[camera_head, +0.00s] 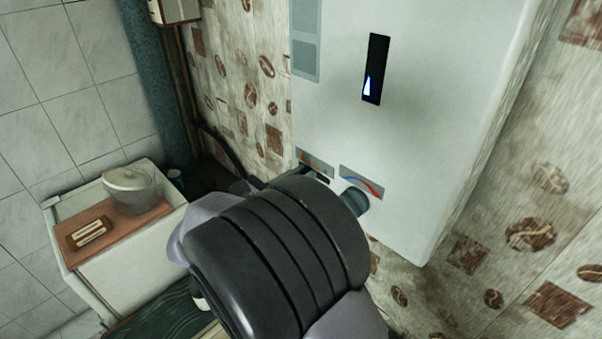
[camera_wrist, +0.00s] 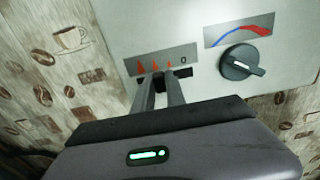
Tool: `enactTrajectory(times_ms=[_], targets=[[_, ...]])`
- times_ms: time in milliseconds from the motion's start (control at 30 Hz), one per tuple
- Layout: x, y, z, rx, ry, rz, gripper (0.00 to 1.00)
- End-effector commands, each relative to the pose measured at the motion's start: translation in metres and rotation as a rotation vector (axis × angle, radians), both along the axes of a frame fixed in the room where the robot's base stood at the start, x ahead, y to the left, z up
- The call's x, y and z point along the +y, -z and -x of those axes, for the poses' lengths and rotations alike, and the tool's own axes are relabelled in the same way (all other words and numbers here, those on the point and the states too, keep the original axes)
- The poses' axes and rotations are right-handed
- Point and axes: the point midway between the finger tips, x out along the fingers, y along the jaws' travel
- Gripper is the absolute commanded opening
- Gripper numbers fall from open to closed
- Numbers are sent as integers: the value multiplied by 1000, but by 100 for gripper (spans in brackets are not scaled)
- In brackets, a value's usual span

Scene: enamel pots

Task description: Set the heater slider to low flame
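The white heater (camera_head: 440,90) hangs on the wall. Its slider panel (camera_wrist: 133,67) shows red flame marks, larger at left and smaller toward the right, with a 0 at the right end. Below the marks is a dark slot (camera_wrist: 185,72). My gripper (camera_wrist: 161,80) is at this slot, its two fingers close together around the dark slider knob, below about the middle flame mark. The fingers hide most of the knob and part of the slot. In the head view my arm covers the fingertips, and the slider panel (camera_head: 315,162) shows just above it.
A round dial (camera_wrist: 241,64) with a blue-red arc sits right of the slider, close to my gripper. A narrow display (camera_head: 375,68) shows a small lit flame. At left, a pot (camera_head: 128,184) stands on a board (camera_head: 148,220) on a white unit.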

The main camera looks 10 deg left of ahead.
Motion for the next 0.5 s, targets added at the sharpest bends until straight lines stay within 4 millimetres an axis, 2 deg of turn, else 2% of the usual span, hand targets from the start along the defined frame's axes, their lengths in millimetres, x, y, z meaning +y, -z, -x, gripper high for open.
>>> enactTrajectory(times_ms=[33, 100, 367, 500], targets=[[0, 0, 0, -1, 0, -1, 27], [0, 0, 0, -1, 0, -1, 36], [0, -1, 0, -2, -1, -1, 36], [7, 0, 9, -2, -3, -2, 36]])
